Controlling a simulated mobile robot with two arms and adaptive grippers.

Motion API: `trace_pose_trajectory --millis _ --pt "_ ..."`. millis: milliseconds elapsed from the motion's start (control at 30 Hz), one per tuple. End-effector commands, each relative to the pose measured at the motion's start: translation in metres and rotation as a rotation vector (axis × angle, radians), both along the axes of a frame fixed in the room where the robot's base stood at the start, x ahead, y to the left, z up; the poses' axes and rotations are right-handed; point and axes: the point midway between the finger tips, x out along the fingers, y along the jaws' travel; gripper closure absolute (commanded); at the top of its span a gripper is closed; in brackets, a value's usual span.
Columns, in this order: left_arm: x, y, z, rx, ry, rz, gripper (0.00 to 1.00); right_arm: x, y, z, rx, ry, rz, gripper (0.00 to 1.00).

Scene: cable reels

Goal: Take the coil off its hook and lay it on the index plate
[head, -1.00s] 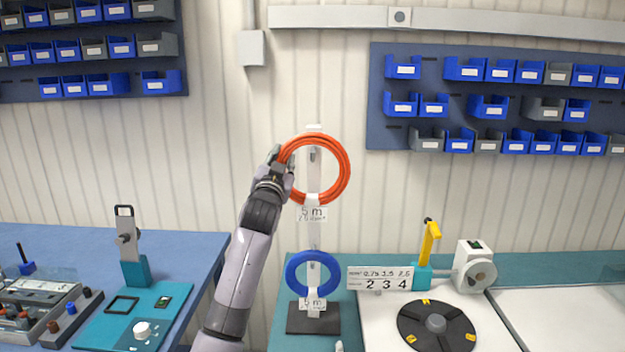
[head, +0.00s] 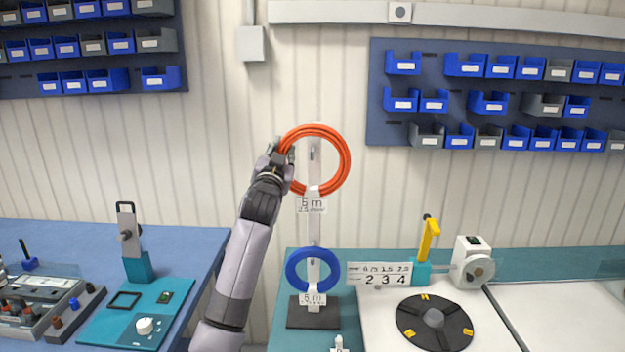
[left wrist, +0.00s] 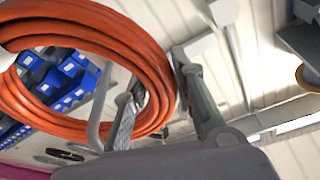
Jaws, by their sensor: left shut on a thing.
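The orange coil (head: 346,160) is upright in front of the top of the white stand (head: 314,228), with a "5 m" tag at its lower edge. My left gripper (head: 283,152) is shut on the coil's left side. In the left wrist view the coil (left wrist: 125,45) passes between the two fingers (left wrist: 165,105). Whether the coil still touches its hook cannot be told. A blue coil (head: 291,270) hangs lower on the same stand. The index plate (head: 410,325), a black disc with yellow marks and a grey hub, lies on the white bench top at the right.
A number sign (head: 380,274) stands between the stand and the yellow-armed device (head: 428,240). A white wheel device (head: 470,265) is behind the plate. A blue bench (head: 190,250) with teal fixtures is at the left. Blue bins hang on wall panels.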

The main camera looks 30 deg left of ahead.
Motion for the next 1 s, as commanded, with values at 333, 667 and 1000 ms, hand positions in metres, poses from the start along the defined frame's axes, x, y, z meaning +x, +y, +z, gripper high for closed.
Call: trace_pose_trajectory --millis 333,667,1000 --pt "-0.004 -0.002 0.002 0.0 -0.006 -0.001 1.0 0.0 0.0 0.0 0.0 0.0 0.0 0.56" --pt "-0.017 -0.011 0.002 0.0 -0.006 -0.001 1.0 0.0 0.0 0.002 0.0 0.0 0.0 0.56" --pt "-0.026 -0.016 0.002 0.0 -0.006 -0.001 1.0 0.0 0.0 0.002 0.0 0.0 0.0 0.56"
